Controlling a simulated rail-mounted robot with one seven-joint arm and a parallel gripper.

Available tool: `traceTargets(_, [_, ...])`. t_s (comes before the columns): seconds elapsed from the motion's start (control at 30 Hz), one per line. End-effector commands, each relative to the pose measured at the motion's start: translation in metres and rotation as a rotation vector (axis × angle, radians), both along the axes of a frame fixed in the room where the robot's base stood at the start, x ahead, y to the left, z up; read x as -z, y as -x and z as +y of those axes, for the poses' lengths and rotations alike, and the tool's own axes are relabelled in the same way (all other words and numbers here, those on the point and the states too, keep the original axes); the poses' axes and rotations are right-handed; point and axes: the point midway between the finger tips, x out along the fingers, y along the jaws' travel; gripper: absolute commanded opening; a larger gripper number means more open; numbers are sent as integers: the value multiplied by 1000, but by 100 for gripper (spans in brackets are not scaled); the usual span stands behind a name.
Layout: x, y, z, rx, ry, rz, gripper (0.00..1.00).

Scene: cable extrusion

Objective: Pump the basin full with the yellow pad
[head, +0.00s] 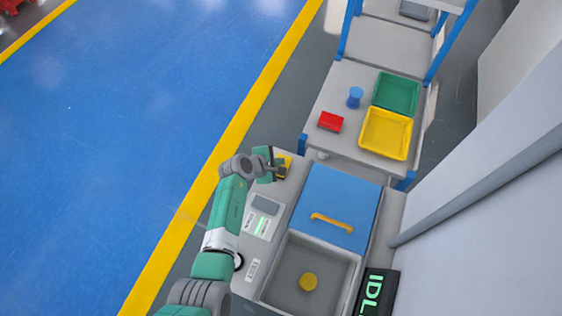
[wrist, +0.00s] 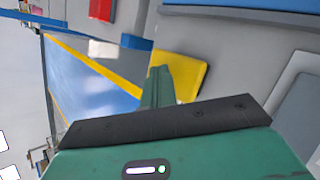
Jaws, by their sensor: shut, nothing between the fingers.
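The yellow pad (head: 286,160) is at the far left corner of the grey machine top, partly hidden by my gripper. In the wrist view the yellow pad (wrist: 190,75) shows just beyond the fingers. My gripper (head: 280,172) is shut and empty, and its green fingers (wrist: 158,72) overlap the pad's left part in the wrist view. I cannot tell whether they touch it. The grey basin (head: 330,262) is at the near end of the machine, with a round yellow piece (head: 308,282) on its floor. I see no clear liquid level in it.
A blue cover (head: 345,200) with a yellow handle (head: 332,222) lies beyond the basin. A panel with a grey screen (head: 265,205) is left of it. A dark display (head: 376,290) reads "IDL", cut off. A shelf behind holds a red box (head: 330,122), blue spool (head: 355,97), green tray (head: 397,76) and yellow tray (head: 366,143).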

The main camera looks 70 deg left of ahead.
Motion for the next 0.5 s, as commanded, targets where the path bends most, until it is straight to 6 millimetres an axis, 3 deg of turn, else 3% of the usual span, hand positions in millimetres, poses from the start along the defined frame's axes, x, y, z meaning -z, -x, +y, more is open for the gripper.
traceTargets(0.5, [8, 0, 0, 0, 0, 1, 0])
